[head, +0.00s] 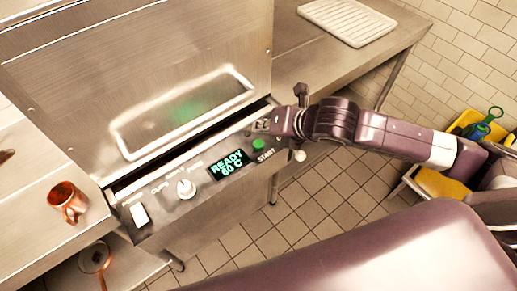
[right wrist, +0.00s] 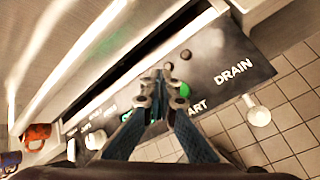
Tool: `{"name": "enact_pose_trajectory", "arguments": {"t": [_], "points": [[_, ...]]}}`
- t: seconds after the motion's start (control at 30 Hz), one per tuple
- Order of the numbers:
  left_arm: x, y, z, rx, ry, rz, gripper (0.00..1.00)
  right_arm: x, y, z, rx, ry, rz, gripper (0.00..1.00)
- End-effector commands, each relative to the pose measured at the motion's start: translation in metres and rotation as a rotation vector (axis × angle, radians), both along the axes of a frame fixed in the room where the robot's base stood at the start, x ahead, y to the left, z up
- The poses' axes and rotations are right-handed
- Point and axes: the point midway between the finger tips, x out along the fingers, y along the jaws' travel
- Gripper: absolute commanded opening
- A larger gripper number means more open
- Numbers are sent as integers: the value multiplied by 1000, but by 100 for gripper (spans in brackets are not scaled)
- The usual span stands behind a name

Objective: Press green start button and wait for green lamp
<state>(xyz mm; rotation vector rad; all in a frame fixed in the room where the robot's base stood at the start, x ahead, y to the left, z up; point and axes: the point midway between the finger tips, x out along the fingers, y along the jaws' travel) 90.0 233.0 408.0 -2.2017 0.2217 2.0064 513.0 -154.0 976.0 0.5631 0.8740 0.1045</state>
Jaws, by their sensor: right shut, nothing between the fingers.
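The green start button (head: 258,144) is on the front control panel (head: 160,222) of a steel machine, above the word START. The display (head: 227,165) beside it reads READY and what looks like 60 °C. My right gripper (head: 262,127) is shut and empty, close over the panel near the button. In the right wrist view the green button (right wrist: 184,90) shows just right of the closed fingertips (right wrist: 160,76); I cannot tell whether they touch anything. Two small dark round parts (right wrist: 186,54) sit on the panel beyond the fingertips. I see no clearly lit green lamp. My left gripper is out of view.
The panel also has a white knob (head: 186,189) and a white rocker switch (head: 139,214). The machine's steel hood (head: 140,60) rises behind it. A copper mug (head: 68,200) stands on the left counter. A white rack (head: 348,20) lies on the right counter. A yellow bin (head: 440,184) is far right.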

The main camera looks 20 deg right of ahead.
Motion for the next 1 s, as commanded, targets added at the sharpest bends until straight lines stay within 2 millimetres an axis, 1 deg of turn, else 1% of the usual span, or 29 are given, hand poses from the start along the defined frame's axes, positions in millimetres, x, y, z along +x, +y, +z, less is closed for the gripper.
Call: {"name": "enact_pose_trajectory", "arguments": {"t": [0.03,0.07,0.2,0.3,1.0], "points": [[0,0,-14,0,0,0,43,0,0,-13,1,0,1,0],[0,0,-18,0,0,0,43,0,0,-16,0,1,1,0],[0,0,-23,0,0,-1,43,0,0,-29,-1,2,-1,0],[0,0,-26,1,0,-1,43,0,0,-36,0,2,-1,0],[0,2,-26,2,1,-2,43,0,0,-37,0,0,0,0]]}}
